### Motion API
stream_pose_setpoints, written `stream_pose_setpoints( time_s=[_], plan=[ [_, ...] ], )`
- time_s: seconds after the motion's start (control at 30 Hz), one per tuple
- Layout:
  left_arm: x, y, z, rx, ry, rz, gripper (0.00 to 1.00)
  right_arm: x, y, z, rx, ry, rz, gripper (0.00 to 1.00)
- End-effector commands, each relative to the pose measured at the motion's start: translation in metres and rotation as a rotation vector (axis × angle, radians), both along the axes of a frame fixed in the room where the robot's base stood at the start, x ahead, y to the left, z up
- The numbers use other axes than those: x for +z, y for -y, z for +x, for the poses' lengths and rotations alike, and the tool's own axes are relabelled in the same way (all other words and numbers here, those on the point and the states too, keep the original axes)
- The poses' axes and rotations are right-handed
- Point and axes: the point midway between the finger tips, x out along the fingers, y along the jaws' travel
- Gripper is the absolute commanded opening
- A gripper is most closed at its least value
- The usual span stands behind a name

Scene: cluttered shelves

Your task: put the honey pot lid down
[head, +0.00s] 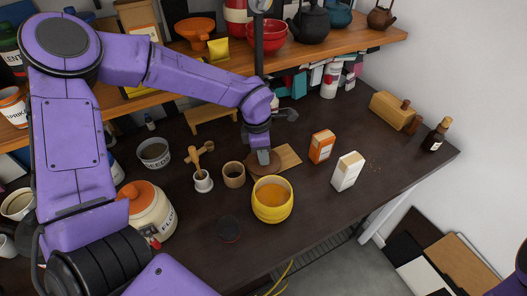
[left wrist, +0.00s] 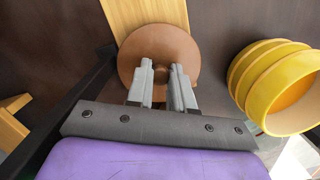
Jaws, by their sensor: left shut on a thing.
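The honey pot (head: 272,203) is a yellow, ribbed, rounded pot standing open on the dark table, with orange-yellow contents showing. It also shows at the right of the left wrist view (left wrist: 283,85). The lid is a round brown disc (left wrist: 150,52), seen below my left gripper (left wrist: 161,66), which is shut on its small knob. In the head view the lid (head: 253,166) is partly hidden by the gripper and lies over the edge of a light wooden board (head: 289,156). I cannot tell whether the lid touches the board. My right gripper is not in view.
A wooden cup (head: 234,175) and a mortar with pestle (head: 203,182) stand left of the pot. An orange carton (head: 321,147) and a white carton (head: 347,171) stand to the right. A dark round disc (head: 229,229) lies in front. The front right table is clear.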

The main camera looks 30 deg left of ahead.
Motion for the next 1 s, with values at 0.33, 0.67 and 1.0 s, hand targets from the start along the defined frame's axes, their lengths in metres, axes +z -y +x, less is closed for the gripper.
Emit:
stream_pose_setpoints(
  time_s=[0.33,0.67,1.0],
  plan=[
    [-0.003,0.000,0.000,-0.001,0.000,0.000,0.47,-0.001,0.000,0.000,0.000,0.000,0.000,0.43],
    [0.005,0.000,0.000,0.000,0.003,-0.001,0.47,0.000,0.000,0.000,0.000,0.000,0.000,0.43],
    [0.085,-0.008,-0.005,0.001,0.005,-0.001,0.47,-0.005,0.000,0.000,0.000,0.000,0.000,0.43]
  ],
)
